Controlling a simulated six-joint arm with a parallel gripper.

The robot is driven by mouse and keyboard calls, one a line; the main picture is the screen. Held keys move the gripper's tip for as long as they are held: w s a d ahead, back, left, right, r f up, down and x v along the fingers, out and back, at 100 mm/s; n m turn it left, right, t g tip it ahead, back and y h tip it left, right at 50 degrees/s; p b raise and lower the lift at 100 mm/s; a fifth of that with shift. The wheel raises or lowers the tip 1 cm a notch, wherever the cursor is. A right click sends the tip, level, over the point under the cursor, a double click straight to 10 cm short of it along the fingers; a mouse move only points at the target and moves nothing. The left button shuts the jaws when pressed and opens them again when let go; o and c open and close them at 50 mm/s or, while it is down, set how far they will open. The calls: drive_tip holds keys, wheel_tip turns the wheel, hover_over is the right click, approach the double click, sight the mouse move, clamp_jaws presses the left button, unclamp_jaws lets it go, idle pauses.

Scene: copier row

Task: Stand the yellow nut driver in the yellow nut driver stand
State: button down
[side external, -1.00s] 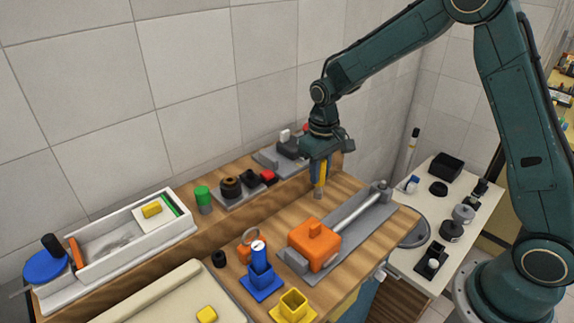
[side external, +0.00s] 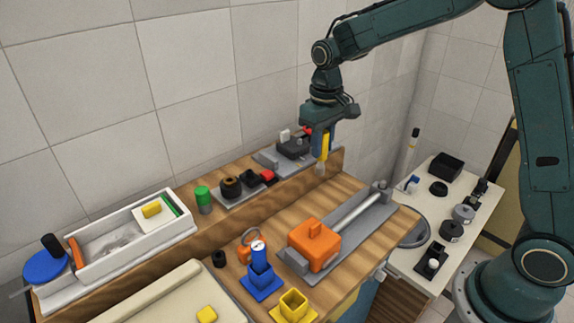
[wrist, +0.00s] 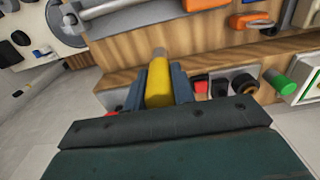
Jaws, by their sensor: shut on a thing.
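My gripper (side external: 322,146) is shut on the yellow nut driver (side external: 325,151) and holds it roughly upright, its grey metal tip pointing down, in the air above the back of the workbench. In the wrist view the yellow nut driver (wrist: 158,85) sits between the two fingers of my gripper (wrist: 157,84). The yellow nut driver stand (side external: 293,306), a square-based holder with an open top, is at the front edge of the bench. It looks empty. My gripper is well behind and above it. A blue stand (side external: 262,282) beside it holds a blue tool with a white top.
An orange block (side external: 314,246) on a grey rail (side external: 356,226) lies between my gripper and the yellow stand. A raised back shelf carries a green-capped cylinder (side external: 203,198) and dark round parts. A white tray (side external: 118,250) is at the left.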

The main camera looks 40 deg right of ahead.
wheel_tip(320, 180, up, 4)
drive_tip(key=shift+f, duration=0.1)
drive_tip(key=shift+s+a+r, duration=0.15)
drive_tip(key=shift+a+r, duration=0.05)
drive_tip(key=shift+a, duration=0.45)
drive_tip(key=s+a, duration=0.3)
drive_tip(key=a, duration=0.3)
drive_tip(key=s+a, duration=0.3)
drive_tip(key=a, duration=0.4)
hover_over(294, 289)
drive_tip(key=s+a, duration=0.2)
drive_tip(key=shift+w+d+f, duration=0.1)
drive_tip(key=shift+f, duration=1.2)
drive_tip(key=shift+w+d+f, duration=0.1)
drive_tip(key=shift+f, duration=1.2)
drive_tip(key=shift+f, duration=0.1)
drive_tip(key=shift+f, duration=5.6)
drive_tip(key=shift+f, duration=0.3)
